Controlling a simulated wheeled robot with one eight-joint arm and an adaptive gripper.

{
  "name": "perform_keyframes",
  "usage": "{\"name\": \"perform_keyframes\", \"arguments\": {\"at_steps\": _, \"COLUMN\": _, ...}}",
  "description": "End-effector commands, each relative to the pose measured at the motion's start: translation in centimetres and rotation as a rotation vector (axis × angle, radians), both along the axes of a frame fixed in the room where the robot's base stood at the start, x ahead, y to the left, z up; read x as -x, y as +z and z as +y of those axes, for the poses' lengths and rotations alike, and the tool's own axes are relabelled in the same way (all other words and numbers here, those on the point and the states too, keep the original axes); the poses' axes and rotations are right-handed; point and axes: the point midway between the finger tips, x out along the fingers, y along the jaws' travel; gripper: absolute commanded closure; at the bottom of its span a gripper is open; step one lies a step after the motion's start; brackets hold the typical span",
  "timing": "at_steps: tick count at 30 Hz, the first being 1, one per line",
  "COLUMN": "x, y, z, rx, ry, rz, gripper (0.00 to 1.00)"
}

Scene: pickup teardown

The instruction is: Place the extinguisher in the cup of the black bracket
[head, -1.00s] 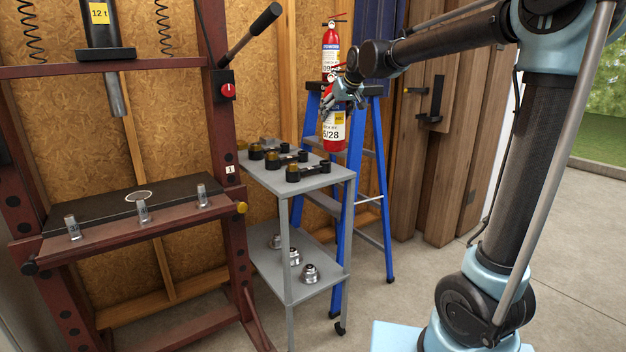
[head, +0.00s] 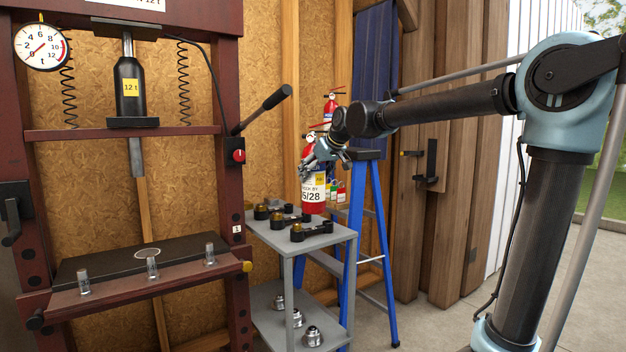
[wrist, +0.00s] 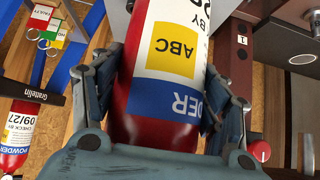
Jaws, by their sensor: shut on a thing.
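My gripper (head: 312,160) is shut on a red extinguisher (head: 313,193) with a white label reading 05/28. The extinguisher hangs upright just above and behind the grey cart, beside the blue ladder. In the wrist view both fingers of my gripper (wrist: 160,95) are around the red body of the extinguisher (wrist: 150,85), with its yellow ABC patch facing the camera. A black L-shaped bracket (head: 431,162) is fixed to the wooden boards right of the ladder, well apart from the extinguisher.
A second extinguisher (head: 330,107) is behind, near the blue ladder (head: 376,240). Coloured tags (head: 337,191) hang by the ladder. The grey cart (head: 340,236) holds several black parts. A dark red press (head: 232,200) stands left. Clear floor shows at right.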

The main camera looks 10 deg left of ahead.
Motion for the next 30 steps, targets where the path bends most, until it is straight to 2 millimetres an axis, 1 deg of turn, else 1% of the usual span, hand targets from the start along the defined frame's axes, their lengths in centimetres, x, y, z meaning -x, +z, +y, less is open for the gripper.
{"name": "perform_keyframes", "arguments": {"at_steps": 3, "x": -0.1, "y": -1.1, "z": -0.1, "rx": -0.002, "ry": -0.001, "rz": -0.001, "gripper": 0.99}}
{"name": "perform_keyframes", "arguments": {"at_steps": 13, "x": -0.1, "y": -2.7, "z": -0.1, "rx": -0.001, "ry": -0.002, "rz": -0.002, "gripper": 0.99}}
{"name": "perform_keyframes", "arguments": {"at_steps": 21, "x": -0.1, "y": -5.5, "z": -0.1, "rx": -0.001, "ry": -0.002, "rz": -0.002, "gripper": 0.99}}
{"name": "perform_keyframes", "arguments": {"at_steps": 24, "x": -0.1, "y": -6.0, "z": -0.1, "rx": -0.001, "ry": -0.002, "rz": -0.002, "gripper": 0.99}}
{"name": "perform_keyframes", "arguments": {"at_steps": 30, "x": -0.1, "y": -6.0, "z": -0.1, "rx": -0.001, "ry": -0.002, "rz": -0.002, "gripper": 0.99}}
